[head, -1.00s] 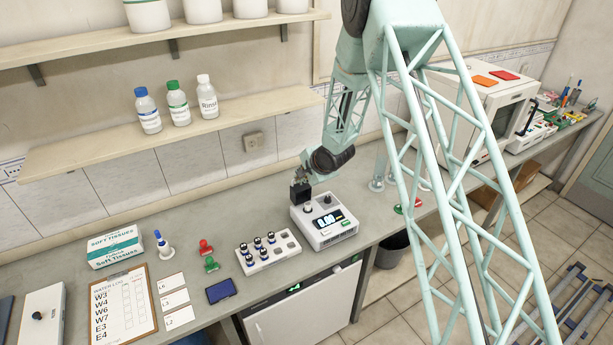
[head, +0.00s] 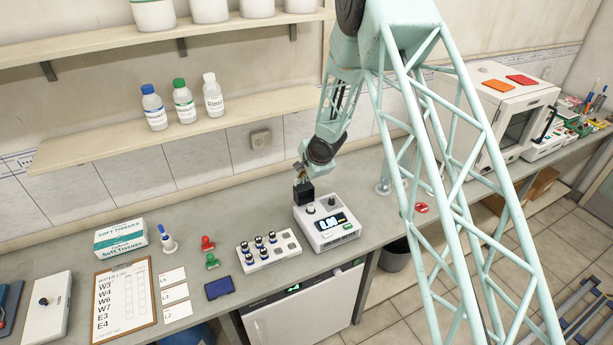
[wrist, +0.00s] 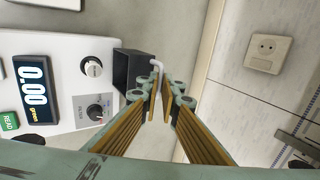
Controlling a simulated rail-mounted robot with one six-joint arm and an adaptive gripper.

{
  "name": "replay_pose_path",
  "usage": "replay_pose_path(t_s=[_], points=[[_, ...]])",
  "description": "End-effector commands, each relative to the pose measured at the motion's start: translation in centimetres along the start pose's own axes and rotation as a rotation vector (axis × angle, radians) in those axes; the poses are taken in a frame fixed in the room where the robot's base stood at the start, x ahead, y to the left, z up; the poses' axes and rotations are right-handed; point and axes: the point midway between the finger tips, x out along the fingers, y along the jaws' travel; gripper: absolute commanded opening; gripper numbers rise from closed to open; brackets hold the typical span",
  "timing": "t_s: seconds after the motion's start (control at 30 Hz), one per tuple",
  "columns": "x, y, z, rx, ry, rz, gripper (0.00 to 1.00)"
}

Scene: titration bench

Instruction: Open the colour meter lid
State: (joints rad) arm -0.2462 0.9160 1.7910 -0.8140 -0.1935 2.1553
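The colour meter (head: 343,234) is a white box with a lit 0.00 display, on the bench at centre. Its top also shows in the wrist view (wrist: 60,60), with a white-capped round piece (wrist: 92,67) uncovered and a dark dial (wrist: 96,111). A dark hollow box, seemingly the lid (wrist: 128,68), stands upright at the meter's back edge, swung off the top; it shows black in the head view (head: 303,192). My gripper (wrist: 161,90) is just behind the lid, its tan pads a narrow gap apart with nothing clearly held. A pale bent rod (wrist: 157,65) shows by the fingertips.
A white vial rack (head: 285,254) with several vials stands left of the meter. Glassware (head: 384,183) and a red round item (head: 421,208) are to its right. The wall with a socket (wrist: 266,53) is close behind my gripper. A shelf (head: 120,145) with bottles hangs above.

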Motion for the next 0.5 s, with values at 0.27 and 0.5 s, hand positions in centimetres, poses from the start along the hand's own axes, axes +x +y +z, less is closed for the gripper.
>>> replay_pose_path(t_s=[0.27, 0.5], points=[[-0.22, -1.9, 0.89, -0.005, -0.003, -0.004, 0.0], [-0.13, -1.92, 1.08, -0.005, -0.002, 0.002, 0.0]])
